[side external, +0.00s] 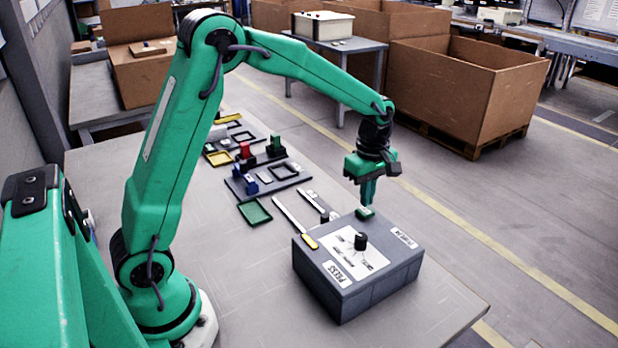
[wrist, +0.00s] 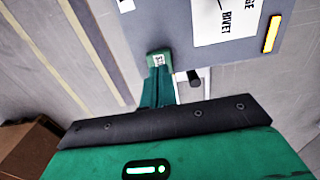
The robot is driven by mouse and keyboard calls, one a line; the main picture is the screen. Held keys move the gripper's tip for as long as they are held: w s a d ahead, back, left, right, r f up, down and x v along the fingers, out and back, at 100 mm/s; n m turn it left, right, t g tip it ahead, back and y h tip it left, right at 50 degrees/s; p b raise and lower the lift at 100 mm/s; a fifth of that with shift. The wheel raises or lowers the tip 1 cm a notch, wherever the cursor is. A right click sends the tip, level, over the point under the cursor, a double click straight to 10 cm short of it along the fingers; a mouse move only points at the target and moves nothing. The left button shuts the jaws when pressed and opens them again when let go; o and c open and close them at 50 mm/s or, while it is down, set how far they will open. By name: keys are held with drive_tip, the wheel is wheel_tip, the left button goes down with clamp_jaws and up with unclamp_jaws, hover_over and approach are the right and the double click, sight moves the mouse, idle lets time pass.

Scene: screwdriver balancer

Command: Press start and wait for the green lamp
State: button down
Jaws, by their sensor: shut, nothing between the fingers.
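A grey control box (side external: 350,290) stands near the front right of the table, with a white dial card, a black knob (side external: 361,241) and a "PRESS" label. A green start button (side external: 364,213) is at its back edge; it also shows in the wrist view (wrist: 158,58). A yellow bar, seemingly a lamp (side external: 310,241), glows at the top left corner and in the wrist view (wrist: 271,34). No green lamp light shows on the box. My gripper (side external: 367,203) is shut and empty, pointing down with its tips at the button. Contact or pressing cannot be told.
Behind the box lie two strip-like tools (side external: 295,217) and a small black post (side external: 324,217). Farther left are a green tray (side external: 255,212) and a dark fixture (side external: 270,178) with coloured parts. The table's right edge is close to the box. Cardboard crates (side external: 480,95) stand beyond.

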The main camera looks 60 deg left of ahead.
drive_tip(key=shift+r, duration=2.55)
wheel_tip(320, 180, up, 6)
hover_over(365, 210)
drive_tip(key=s+r+m+t, duration=0.2)
drive_tip(key=s+m, duration=0.3)
drive_tip(key=s, duration=0.2)
drive_tip(key=s+r+m+t, duration=0.1)
drive_tip(key=s+r+m, duration=0.25)
drive_tip(key=s, duration=0.25)
drive_tip(key=s+f+m+t, duration=0.2)
drive_tip(key=s+f+m, duration=0.2)
drive_tip(key=s+m, duration=0.5)
drive_tip(key=shift+s+f+t, duration=0.25)
drive_tip(key=shift+s+t, duration=0.05)
drive_tip(key=shift+s, duration=0.7)
